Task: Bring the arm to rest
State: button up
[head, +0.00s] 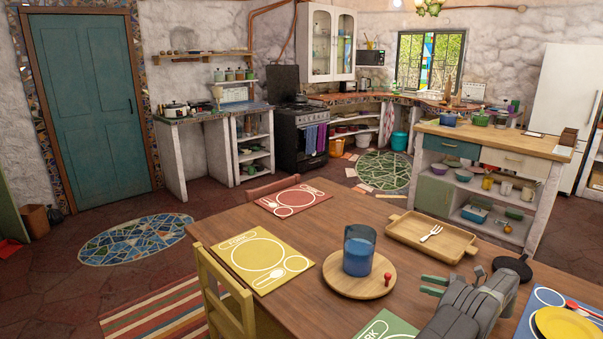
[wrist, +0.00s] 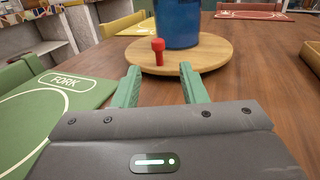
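My gripper (wrist: 160,85) is in the wrist view with its two green fingers apart and nothing between them. In the head view my gripper (head: 432,286) is over the near right part of the wooden table (head: 330,230), its fingers pointing left toward a round wooden board (head: 345,289). On the board stand a blue cup (head: 358,254) and a small red peg-like piece (head: 388,279). In the wrist view the red piece (wrist: 158,50) and the blue cup (wrist: 177,22) are just beyond the fingertips, apart from them.
A wooden tray (head: 430,238) with a fork lies behind my gripper. A black round object (head: 512,270) and a yellow plate (head: 568,328) are to its right. A green placemat (head: 388,328) lies at the near edge, a yellow one (head: 262,250) at left. A yellow chair (head: 228,302) stands at the left edge.

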jog(key=shift+w+a+f+b, duration=0.25)
jog(key=shift+a+b, duration=0.25)
jog(key=shift+b, duration=2.35)
jog(key=shift+a+r+b, duration=0.25)
jog(key=shift+a+b, duration=0.1)
jog(key=shift+b, duration=0.75)
jog(key=shift+d+r+p, duration=0.3)
jog(key=shift+d+p, duration=0.15)
jog(key=shift+p, duration=1.65)
jog(key=s+d+p, duration=0.1)
jog(key=p, duration=0.7)
jog(key=shift+f, duration=0.35)
jog(key=shift+f+b, duration=0.2)
jog(key=shift+b, duration=0.55)
jog(key=shift+w+b, duration=0.2)
jog(key=shift+b, duration=0.7)
jog(key=b, duration=0.3)
jog(key=shift+w+a, duration=0.2)
jog(key=shift+a, duration=0.05)
jog(key=a+b, duration=0.1)
jog(key=b, duration=0.6)
jog(key=shift+w+a+b, duration=0.15)
jog(key=shift+a+b, duration=0.15)
jog(key=shift+a, duration=0.05)
